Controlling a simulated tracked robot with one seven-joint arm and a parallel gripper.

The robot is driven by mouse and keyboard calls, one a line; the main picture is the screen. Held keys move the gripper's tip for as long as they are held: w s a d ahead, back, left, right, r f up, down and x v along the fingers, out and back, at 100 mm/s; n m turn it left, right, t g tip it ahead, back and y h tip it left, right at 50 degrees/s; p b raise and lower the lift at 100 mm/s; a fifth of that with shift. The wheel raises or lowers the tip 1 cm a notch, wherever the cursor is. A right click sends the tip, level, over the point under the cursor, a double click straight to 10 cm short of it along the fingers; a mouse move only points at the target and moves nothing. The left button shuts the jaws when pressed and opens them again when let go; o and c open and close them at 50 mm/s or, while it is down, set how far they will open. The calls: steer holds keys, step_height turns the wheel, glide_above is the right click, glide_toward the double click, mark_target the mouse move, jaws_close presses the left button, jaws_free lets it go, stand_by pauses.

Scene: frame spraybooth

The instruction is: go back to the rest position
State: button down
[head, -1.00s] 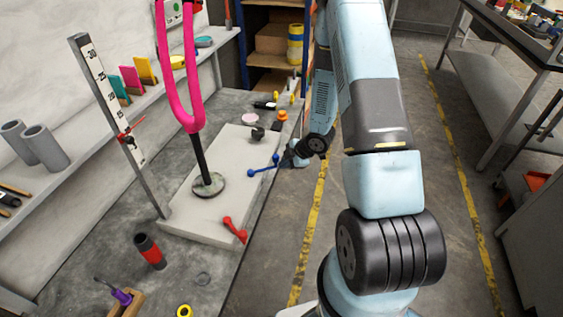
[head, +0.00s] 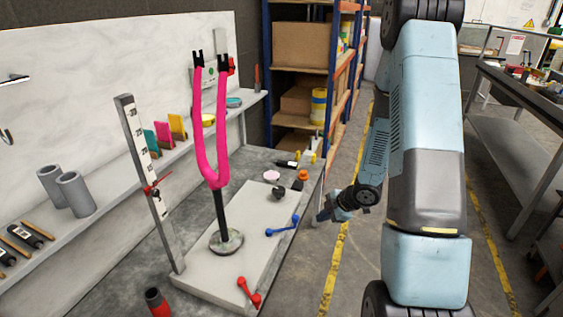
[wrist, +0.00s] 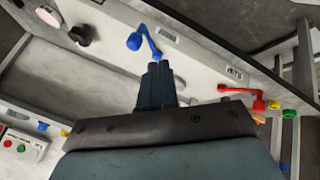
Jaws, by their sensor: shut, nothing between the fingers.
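My gripper (head: 322,216) is low at the right side of the workbench in the head view, off the right edge of the white slab. In the wrist view my gripper (wrist: 160,70) shows its two dark fingers shut together with nothing between them. A blue lever (head: 283,228) on the slab's right edge is just left of the gripper in the head view. The blue lever also shows beyond the fingertips in the wrist view (wrist: 148,42). The fingers look apart from it, but the gap is hard to judge.
A pink fork (head: 218,182) stands upright on the white slab (head: 215,285). A red lever (head: 249,291) is at the slab's front edge. A ruler post (head: 148,185) stands left. Shelving (head: 302,85) is behind; a metal table (head: 515,100) stands right. Floor between is clear.

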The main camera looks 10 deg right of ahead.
steer(key=d+r+m+t+h, duration=0.1)
steer(key=d+r+m+h, duration=0.15)
steer(key=r, duration=0.55)
steer(key=d+r+m+h, duration=0.15)
steer(key=r+m, duration=0.25)
steer(key=r, duration=0.4)
steer(key=d+r+m+t+h, duration=0.1)
steer(key=d+r+m+h, duration=0.15)
steer(key=r, duration=0.55)
steer(key=s+a+r+m, duration=0.3)
steer(key=s+r, duration=0.2)
steer(key=s, duration=0.3)
steer(key=s+a+r+m, duration=0.3)
steer(key=s+r, duration=0.2)
steer(key=s, duration=0.3)
steer(key=s+a+r+m+g+y, duration=0.1)
steer(key=s+a+r+m, duration=0.2)
steer(key=s, duration=0.5)
step_height(320, 180, up, 2)
steer(key=shift+a+r+m, duration=0.15)
steer(key=shift+a+m, duration=0.25)
steer(key=shift+a, duration=0.05)
